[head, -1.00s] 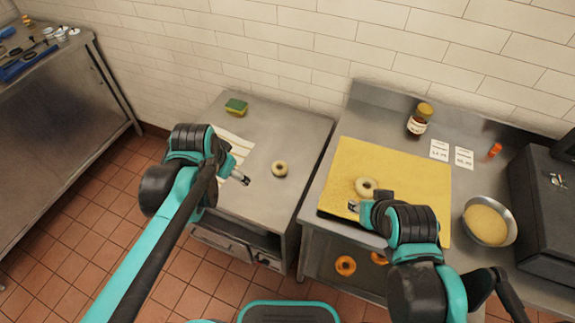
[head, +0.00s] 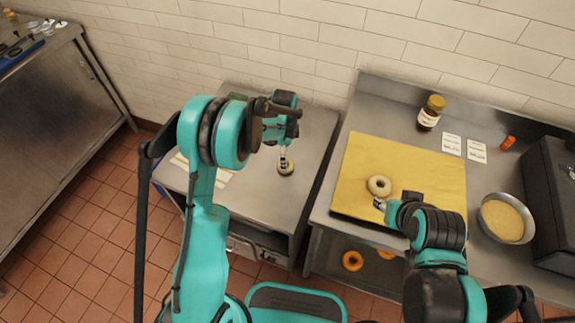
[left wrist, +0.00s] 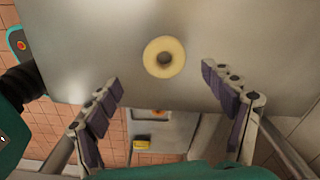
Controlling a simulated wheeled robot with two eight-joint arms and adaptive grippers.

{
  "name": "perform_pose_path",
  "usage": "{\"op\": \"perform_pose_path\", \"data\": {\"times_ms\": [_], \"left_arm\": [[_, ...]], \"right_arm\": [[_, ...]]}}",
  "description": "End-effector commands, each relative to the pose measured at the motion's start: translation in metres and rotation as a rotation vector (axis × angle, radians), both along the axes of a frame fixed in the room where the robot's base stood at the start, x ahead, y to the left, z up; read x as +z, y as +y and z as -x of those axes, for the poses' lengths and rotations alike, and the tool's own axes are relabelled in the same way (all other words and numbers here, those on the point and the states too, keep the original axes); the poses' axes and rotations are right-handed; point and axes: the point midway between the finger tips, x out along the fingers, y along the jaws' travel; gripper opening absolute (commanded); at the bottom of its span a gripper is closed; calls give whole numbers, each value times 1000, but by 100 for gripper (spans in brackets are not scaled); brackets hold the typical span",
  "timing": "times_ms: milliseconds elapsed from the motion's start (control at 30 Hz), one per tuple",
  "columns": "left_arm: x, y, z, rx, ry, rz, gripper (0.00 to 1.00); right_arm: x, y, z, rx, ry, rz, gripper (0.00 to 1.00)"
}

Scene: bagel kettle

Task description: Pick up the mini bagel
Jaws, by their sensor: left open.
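A small pale ring-shaped bagel (head: 287,171) lies flat on the left steel table, partly hidden by my left gripper (head: 284,160) in the head view. In the left wrist view the bagel (left wrist: 164,73) is whole, with the steel top showing through its hole. My left gripper (left wrist: 162,85) is open and empty; its two fingers are spread to either side, with the bagel ahead between them. A larger pale bagel (head: 379,179) lies on the yellow board (head: 425,168). My right gripper (head: 380,204) is just in front of that bagel; its jaw state is unclear.
A gap separates the left steel table (head: 318,128) from the right counter. The right counter holds a brown jar (head: 429,115), white cards, an orange bottle (head: 507,142) and a metal bowl (head: 503,221). Orange rings (head: 352,260) sit on a shelf below. A striped cloth lies left.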

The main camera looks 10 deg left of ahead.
Motion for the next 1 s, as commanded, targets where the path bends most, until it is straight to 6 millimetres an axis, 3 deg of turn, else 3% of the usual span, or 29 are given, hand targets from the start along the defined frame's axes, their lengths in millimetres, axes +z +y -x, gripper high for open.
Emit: {"op": "perform_pose_path", "data": {"times_ms": [433, 700, 767, 900, 1000], "left_arm": [[-59, -1, -7, 2, -1, 0, 83], [-63, -1, -7, 3, -2, 0, 83], [-63, -1, -7, 3, -2, 0, 70], [-63, -1, -7, 3, -2, 0, 33], [-63, -1, -7, 3, -2, 0, 31]], "right_arm": [[-28, 0, 0, 0, 0, 0, 40], [-27, 0, 0, 0, 0, 0, 40], [-27, 0, 0, 0, 0, 0, 40], [-27, 0, 0, 0, 0, 0, 40], [-28, 0, 0, 0, 0, 0, 40]]}}
